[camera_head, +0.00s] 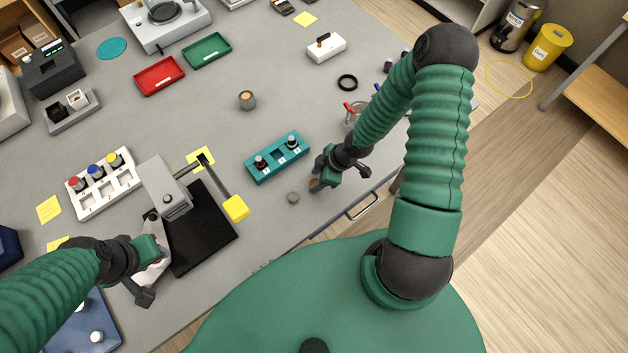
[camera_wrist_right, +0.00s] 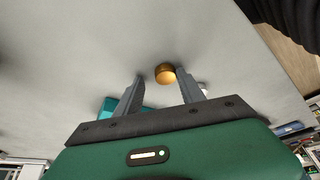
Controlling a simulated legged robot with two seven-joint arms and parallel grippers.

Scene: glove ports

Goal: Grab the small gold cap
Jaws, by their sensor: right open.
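The small gold cap (camera_wrist_right: 166,74) is a short round piece on the grey table. In the right wrist view it lies just past the fingertips of my right gripper (camera_wrist_right: 160,88), close to the right-hand finger. The fingers are apart with nothing held between them. In the head view my right gripper (camera_head: 326,178) is low over the table near its front edge, with the gold cap (camera_head: 314,183) partly hidden at its fingertips. My left gripper (camera_head: 147,270) is at the lower left beside the black-based press; its jaws are unclear.
A teal rack (camera_head: 277,157) stands left of my right gripper. A small grey disc (camera_head: 293,197) lies on the table near the front edge. The press (camera_head: 167,190) with a yellow-ended lever (camera_head: 236,208) stands further left. A drawer handle (camera_head: 362,207) sticks out below the edge.

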